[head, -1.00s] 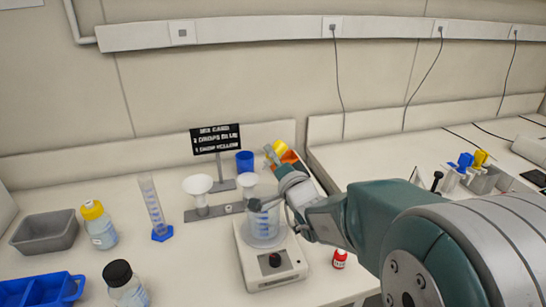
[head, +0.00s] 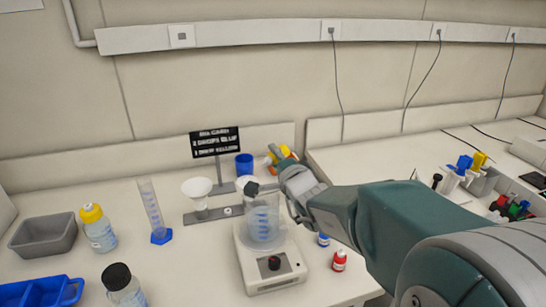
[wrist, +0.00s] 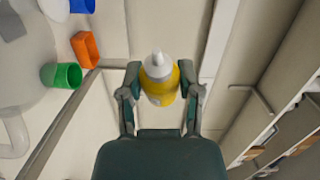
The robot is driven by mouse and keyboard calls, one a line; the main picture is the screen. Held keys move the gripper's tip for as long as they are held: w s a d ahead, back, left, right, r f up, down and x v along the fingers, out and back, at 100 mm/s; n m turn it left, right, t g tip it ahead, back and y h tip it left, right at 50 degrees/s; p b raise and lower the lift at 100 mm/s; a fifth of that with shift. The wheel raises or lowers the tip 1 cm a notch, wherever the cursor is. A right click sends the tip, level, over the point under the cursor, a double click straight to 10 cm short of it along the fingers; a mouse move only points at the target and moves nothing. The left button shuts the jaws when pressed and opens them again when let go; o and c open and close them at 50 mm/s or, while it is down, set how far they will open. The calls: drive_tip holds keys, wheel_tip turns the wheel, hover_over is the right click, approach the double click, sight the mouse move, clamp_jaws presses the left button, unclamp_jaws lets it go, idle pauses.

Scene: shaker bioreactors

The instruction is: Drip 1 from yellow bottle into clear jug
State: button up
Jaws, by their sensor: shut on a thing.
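My gripper (wrist: 161,88) is shut on the yellow bottle (wrist: 160,88) in the wrist view. The clear jug (head: 263,228) with blue markings stands upright on a white stirrer-like device (head: 272,276). Its contents cannot be made out.
Small blue (head: 323,239) and red (head: 339,261) bottles stand right of the device. A funnel stand (head: 208,217), measuring cylinder (head: 150,208) and blue cup (head: 245,163) are left and behind. A yellow-capped bottle (head: 99,232) and grey tray (head: 45,234) are further left. A black sign (head: 215,142) stands behind.

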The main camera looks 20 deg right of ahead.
drive_tip(key=shift+w+d+f+m+g, duration=0.2)
drive_tip(key=shift+w+d+m, duration=0.2)
drive_tip(key=shift+d, duration=0.3)
drive_tip(key=shift+w+d+f+m+g, duration=0.1)
drive_tip(key=shift+w+d+m+g, duration=0.1)
drive_tip(key=shift+w+d+m, duration=0.35)
drive_tip(key=shift+w+d+f+m+g, duration=0.2)
drive_tip(key=shift+d+m, duration=0.15)
drive_tip(key=shift+d, duration=0.2)
drive_tip(key=shift+w+d+f+m+g, duration=0.1)
drive_tip(key=shift+w+d+m, duration=0.15)
drive_tip(key=shift+d, duration=0.3)
drive_tip(key=shift+s+a+r+m+g+y, duration=0.1)
drive_tip(key=shift+r+m+g+y, duration=0.1)
drive_tip(key=shift+r+m, duration=0.45)
drive_tip(key=shift+s+a+r+m+g+y, duration=0.1)
drive_tip(key=shift+r+m+g, duration=0.15)
drive_tip(key=shift+r, duration=0.7)
drive_tip(key=shift+m, duration=0.25)
drive_tip(key=shift+a+f+m+g+y, duration=0.1)
drive_tip(key=shift+f+m+g+y, duration=0.25)
drive_tip(key=shift+m, duration=0.25)
